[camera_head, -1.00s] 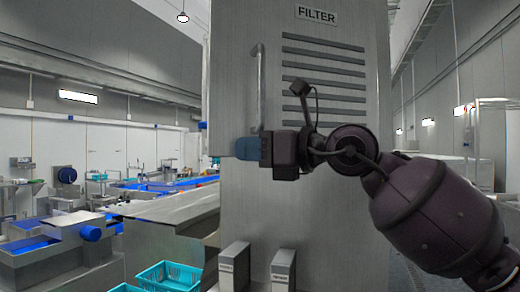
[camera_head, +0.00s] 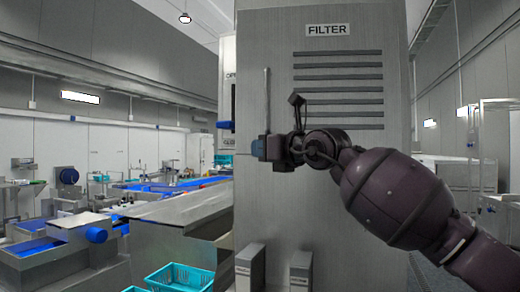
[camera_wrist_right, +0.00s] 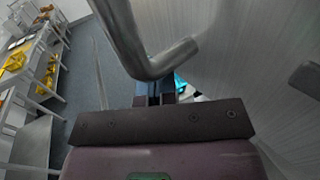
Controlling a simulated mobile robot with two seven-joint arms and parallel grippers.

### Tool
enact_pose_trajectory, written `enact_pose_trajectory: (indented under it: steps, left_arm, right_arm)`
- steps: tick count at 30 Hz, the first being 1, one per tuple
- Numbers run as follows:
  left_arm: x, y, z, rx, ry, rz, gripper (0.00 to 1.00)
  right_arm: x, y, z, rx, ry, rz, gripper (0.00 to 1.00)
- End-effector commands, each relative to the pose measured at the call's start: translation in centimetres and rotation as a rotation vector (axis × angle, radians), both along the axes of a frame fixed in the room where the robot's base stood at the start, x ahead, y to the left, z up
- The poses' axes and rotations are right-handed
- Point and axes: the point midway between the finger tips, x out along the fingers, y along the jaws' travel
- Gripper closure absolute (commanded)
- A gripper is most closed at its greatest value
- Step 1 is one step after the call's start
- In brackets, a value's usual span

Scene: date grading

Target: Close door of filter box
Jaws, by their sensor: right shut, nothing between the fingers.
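The filter box door (camera_head: 330,190) is a tall grey panel with a FILTER label (camera_head: 328,29) and dark horizontal slots. Its upright metal bar handle (camera_head: 267,100) stands near the panel's left edge. My right gripper (camera_head: 258,148) is shut and empty, with blue fingertips at the lower part of the handle. In the right wrist view the handle (camera_wrist_right: 128,38) bends just beyond the blue fingers (camera_wrist_right: 160,92), beside the panel. I cannot tell whether they touch the handle, or whether the door is fully shut. My left gripper is not in view.
Two small grey boxes (camera_head: 250,266) stand in front of the panel's base. A teal crate (camera_head: 180,277) and a metal conveyor table (camera_head: 170,225) are at the left. A grey rack (camera_head: 478,150) stands at the right. The wrist view shows open floor (camera_wrist_right: 90,70).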

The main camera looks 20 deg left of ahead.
Motion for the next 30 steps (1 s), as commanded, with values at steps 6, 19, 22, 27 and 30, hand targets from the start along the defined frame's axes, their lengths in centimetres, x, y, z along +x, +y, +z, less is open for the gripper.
enact_pose_trajectory:
  steps: [6, 19, 22, 27, 30]
  left_arm:
    - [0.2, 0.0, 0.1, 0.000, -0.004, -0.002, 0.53]
    - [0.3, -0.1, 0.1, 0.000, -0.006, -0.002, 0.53]
    - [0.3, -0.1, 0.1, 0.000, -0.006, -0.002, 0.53]
    - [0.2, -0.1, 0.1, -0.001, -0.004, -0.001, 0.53]
    - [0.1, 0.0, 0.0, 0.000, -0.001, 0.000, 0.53]
  right_arm:
    - [2.5, 0.7, 0.0, -0.001, 0.000, -0.085, 1.00]
    - [6.8, 1.3, 0.0, -0.001, 0.000, -0.223, 1.00]
    - [7.3, 1.3, -0.1, -0.001, 0.001, -0.237, 1.00]
    - [7.7, 1.2, 0.0, 0.000, -0.001, -0.250, 1.00]
    - [7.8, 1.2, 0.0, 0.000, -0.001, -0.253, 1.00]
